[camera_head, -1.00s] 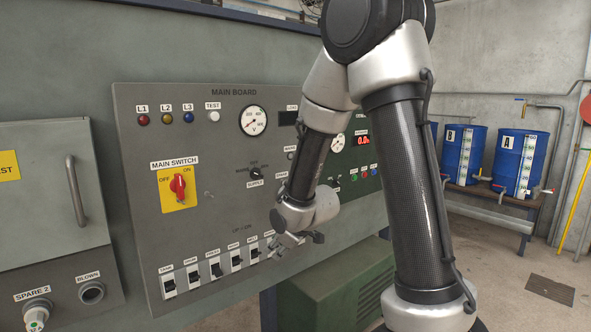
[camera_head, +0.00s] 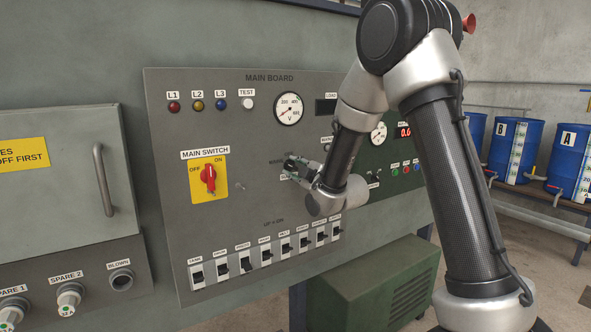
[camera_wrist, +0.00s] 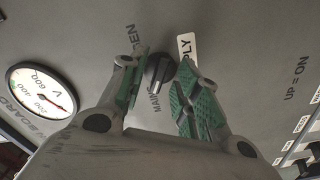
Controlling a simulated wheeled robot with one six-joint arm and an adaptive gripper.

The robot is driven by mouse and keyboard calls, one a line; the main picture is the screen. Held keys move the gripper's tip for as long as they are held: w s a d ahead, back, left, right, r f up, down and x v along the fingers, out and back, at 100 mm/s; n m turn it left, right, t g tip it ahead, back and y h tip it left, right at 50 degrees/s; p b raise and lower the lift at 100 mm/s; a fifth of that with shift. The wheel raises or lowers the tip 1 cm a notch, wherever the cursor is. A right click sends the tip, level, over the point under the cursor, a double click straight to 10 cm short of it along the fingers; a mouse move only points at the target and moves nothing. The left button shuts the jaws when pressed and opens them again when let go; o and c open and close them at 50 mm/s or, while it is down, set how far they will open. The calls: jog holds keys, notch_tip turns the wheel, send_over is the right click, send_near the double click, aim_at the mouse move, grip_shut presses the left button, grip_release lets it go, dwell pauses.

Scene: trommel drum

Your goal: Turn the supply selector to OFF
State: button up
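The supply selector (camera_wrist: 158,69) is a small black rotary knob on the grey main board, seen between my fingertips in the wrist view. The word MAINS and the end of GEN show beside it; the OFF mark is hidden, and I cannot tell where the pointer stands. The white SUPPLY label (camera_wrist: 187,47) is partly covered by the right finger. My gripper (camera_wrist: 160,76) is open, with its green-padded fingers on either side of the knob and gaps visible. In the head view my gripper (camera_head: 291,170) is at the board and mostly hides the selector.
The red main switch (camera_head: 208,179) on its yellow plate is left of my gripper. Several black toggle switches (camera_head: 266,256) line the board below. A voltmeter (camera_head: 288,109) is above. A green housing (camera_head: 375,283) stands below the board, and blue drums (camera_head: 516,150) stand at right.

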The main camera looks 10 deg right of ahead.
jog(key=shift+w+a, duration=0.15)
jog(key=shift+w, duration=0.15)
grip_shut()
jog(key=shift+m, duration=0.4)
jog(key=m, duration=1)
jog(key=shift+m, duration=0.4)
